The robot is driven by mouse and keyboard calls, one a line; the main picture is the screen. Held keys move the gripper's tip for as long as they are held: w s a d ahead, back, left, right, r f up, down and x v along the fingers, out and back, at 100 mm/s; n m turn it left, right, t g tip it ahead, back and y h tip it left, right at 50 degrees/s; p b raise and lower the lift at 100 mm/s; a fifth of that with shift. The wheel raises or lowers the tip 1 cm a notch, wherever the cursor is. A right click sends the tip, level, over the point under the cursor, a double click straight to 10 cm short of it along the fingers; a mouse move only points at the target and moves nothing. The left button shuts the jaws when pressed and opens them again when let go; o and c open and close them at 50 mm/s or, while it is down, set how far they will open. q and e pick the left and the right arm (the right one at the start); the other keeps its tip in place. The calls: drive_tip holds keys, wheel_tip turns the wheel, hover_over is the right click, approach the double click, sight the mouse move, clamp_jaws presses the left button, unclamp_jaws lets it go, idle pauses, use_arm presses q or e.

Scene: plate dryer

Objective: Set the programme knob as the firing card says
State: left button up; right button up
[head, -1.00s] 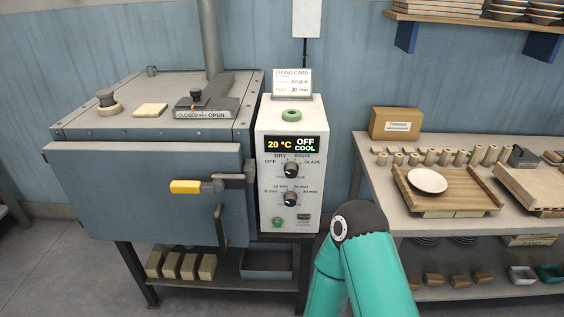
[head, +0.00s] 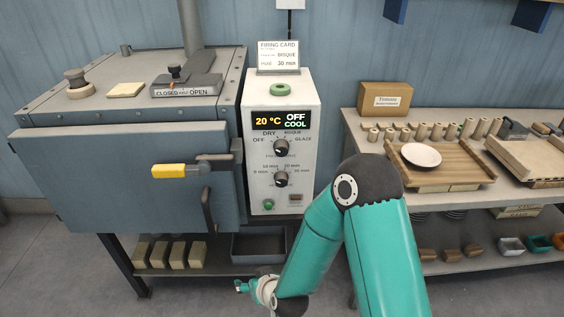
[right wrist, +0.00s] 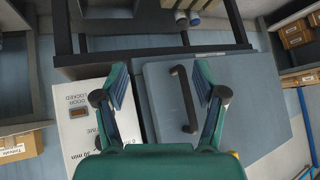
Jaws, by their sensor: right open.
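The firing card (head: 278,57) stands on top of the white control box (head: 258,185) and reads BISQUE, hold 30 min. The programme knob (head: 281,148) is the upper dark knob, with OFF, DRY, BISQUE and GLAZE around it. Its exact pointer direction is too small to read; the display (head: 281,122) shows 20 °C, OFF, COOL. My right gripper (head: 243,287) is low in front of the kiln stand, below and apart from the knob. In the right wrist view its jaws (right wrist: 160,82) are open and empty, with the control box (right wrist: 90,125) tilted at left. My left gripper is out of view.
A second knob (head: 281,180) with minute marks sits below. The kiln (head: 90,180) with a yellow-gripped handle (head: 170,171) stands left. At right is a shelf (head: 355,130) with a plate (head: 421,155) and boards.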

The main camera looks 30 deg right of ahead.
drive_tip(key=w+d+r+m+t+h+b, duration=0.1)
drive_tip(key=w+d+r+t+h+b, duration=0.35)
drive_tip(key=r, duration=0.75)
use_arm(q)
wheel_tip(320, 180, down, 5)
use_arm(e)
drive_tip(key=m+t+h, duration=0.2)
drive_tip(key=h, duration=0.3)
approach(282, 153)
drive_tip(key=shift+m, duration=0.3)
drive_tip(key=p+x, duration=0.5)
drive_tip(key=x, duration=0.3)
drive_tip(key=shift+w+d, duration=0.1)
drive_tip(key=shift+w, duration=0.15)
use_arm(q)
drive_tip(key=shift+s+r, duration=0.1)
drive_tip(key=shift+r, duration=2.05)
use_arm(e)
drive_tip(key=shift+w+d, duration=0.25)
drive_tip(key=shift+w, duration=0.2)
drive_tip(key=c, duration=1.2)
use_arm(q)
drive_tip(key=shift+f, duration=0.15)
use_arm(e)
drive_tip(key=shift+o, duration=0.2)
